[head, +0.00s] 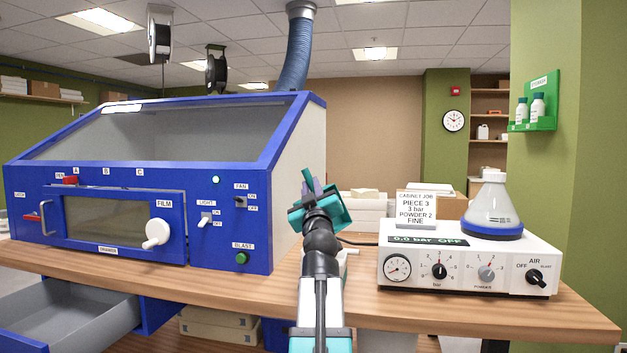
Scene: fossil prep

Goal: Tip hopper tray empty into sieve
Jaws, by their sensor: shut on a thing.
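My gripper (313,200) is in the middle of the head view, in front of the wall to the right of the blue cabinet. I see it from behind, above the wooden bench. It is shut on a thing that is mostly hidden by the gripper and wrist. A small purple-grey part shows at the jaws, but I cannot tell whether it belongs to the held thing. I cannot make out a hopper tray or a sieve in this view.
The blue cabinet (258,228) fills the left of the bench (420,310). An open grey drawer (70,309) juts out below it. White boxes (362,212) are behind my gripper.

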